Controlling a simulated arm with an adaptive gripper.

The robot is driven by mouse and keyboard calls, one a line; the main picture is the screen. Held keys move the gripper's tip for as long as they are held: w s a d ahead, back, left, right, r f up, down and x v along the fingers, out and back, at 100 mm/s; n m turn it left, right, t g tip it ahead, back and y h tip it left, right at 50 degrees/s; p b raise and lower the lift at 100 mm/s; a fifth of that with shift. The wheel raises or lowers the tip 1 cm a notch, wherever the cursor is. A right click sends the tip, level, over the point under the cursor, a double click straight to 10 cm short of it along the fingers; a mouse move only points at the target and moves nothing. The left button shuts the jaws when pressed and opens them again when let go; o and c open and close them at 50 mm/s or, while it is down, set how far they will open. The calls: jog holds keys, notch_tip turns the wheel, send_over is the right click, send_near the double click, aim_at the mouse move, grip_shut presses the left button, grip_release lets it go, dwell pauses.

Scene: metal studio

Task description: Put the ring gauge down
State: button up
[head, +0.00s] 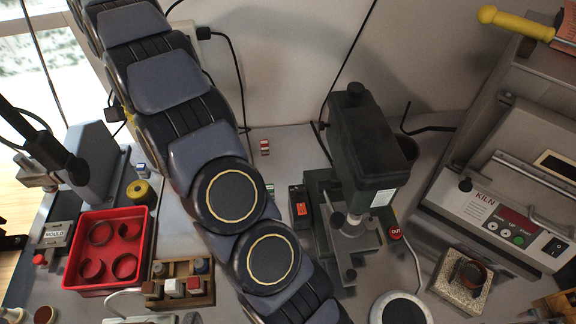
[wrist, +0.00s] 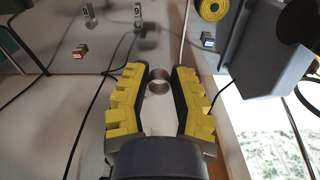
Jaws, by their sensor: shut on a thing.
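My gripper (wrist: 158,84) shows in the wrist view, with yellow padded fingers on both sides. It is shut on a small round metal ring, the ring gauge (wrist: 159,74), held at the fingertips. The ring's opening shows between the fingers, with pale surface behind it. In the head view my arm runs down across the middle and leaves at the bottom edge, so the gripper and held ring are out of that view.
A green press (head: 364,150) stands centre-right. Another ring (head: 472,273) rests on a speckled block (head: 446,295) by the kiln (head: 490,211). A yellow roll (head: 141,192) stands behind the tray.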

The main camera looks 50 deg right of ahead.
jog(key=s+a+n, duration=0.1)
jog(key=s+a+r+n, duration=0.1)
jog(key=a, duration=0.1)
jog(key=s+a+r+n, duration=0.1)
jog(key=s, duration=0.1)
jog(key=shift+s+a+r+n, duration=0.1)
jog(key=shift+a+r+n, duration=0.15)
jog(key=shift+a+n, duration=0.05)
jog(key=s+d+f+m, duration=0.5)
jog(key=s+d+m, duration=0.3)
jog(key=s+m, duration=0.15)
jog(key=s+d+f+m, duration=0.4)
jog(key=s+d+m, duration=0.4)
jog(key=m, duration=1.2)
send_over(285, 165)
notch_tip(285, 165, down, 14)
jog(key=shift+s+r, duration=0.15)
jog(key=shift+w+f, duration=0.2)
jog(key=shift+f, duration=1.6)
